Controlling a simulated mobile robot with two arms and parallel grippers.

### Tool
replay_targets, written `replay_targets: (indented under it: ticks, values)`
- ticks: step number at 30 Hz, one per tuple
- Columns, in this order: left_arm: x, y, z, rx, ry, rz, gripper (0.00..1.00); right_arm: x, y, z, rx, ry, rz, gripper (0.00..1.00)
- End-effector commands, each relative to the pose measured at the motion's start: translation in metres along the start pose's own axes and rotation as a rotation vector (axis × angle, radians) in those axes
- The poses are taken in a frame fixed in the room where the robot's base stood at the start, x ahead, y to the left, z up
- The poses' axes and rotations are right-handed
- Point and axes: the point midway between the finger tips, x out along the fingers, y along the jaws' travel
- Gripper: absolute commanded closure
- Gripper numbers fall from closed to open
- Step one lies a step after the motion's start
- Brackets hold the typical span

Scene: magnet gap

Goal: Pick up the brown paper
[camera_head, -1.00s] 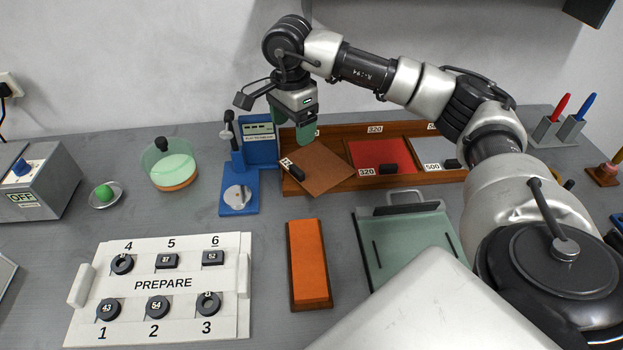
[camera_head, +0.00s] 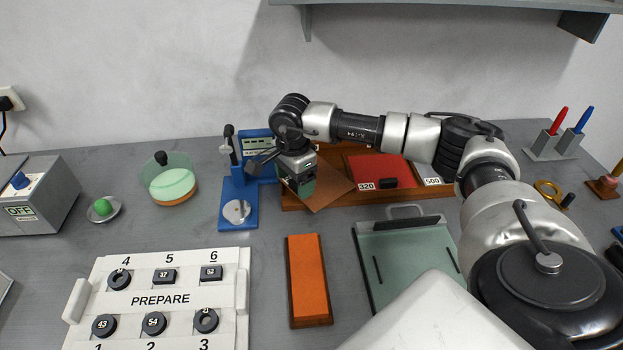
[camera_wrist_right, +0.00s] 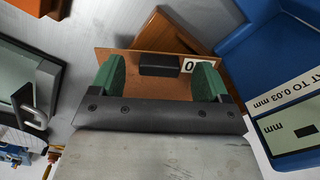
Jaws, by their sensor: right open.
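The brown paper (camera_head: 326,193) lies tilted over the left end of the wooden tray (camera_head: 432,193), partly hidden behind my right gripper (camera_head: 300,190) in the head view. In the right wrist view the brown paper (camera_wrist_right: 140,82) shows between the two green fingers of my right gripper (camera_wrist_right: 161,78), with a black block (camera_wrist_right: 159,65) and a white label at its edge. The fingers stand apart on either side of the block. I cannot tell whether they touch the paper. My left gripper is not in view.
A blue gauge (camera_head: 238,195) stands close on the left of my right gripper. A red sheet (camera_head: 378,171) lies in the tray to the right. An orange block (camera_head: 307,278) and a greenish glass plate (camera_head: 405,252) lie in front. A shelf (camera_head: 450,4) hangs above.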

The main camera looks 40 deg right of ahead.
Motion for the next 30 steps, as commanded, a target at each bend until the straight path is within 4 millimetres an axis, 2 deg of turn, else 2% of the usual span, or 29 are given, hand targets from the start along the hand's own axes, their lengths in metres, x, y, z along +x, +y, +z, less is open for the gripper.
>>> replay_targets:
  ticks: [3,10,21,30]
  values:
    - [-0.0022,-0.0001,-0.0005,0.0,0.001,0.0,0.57,0.0097,0.0004,0.0002,0.0,0.0,0.001,0.23]
    - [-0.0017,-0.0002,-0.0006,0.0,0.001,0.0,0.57,0.0117,0.0002,0.0003,-0.001,0.0,-0.001,0.23]
    - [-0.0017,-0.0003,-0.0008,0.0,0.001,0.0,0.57,0.0112,0.0002,0.0004,-0.001,0.0,-0.001,0.79]
    - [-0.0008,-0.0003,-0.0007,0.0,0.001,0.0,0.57,0.0087,0.0,0.0003,0.0,0.0,-0.002,0.8]
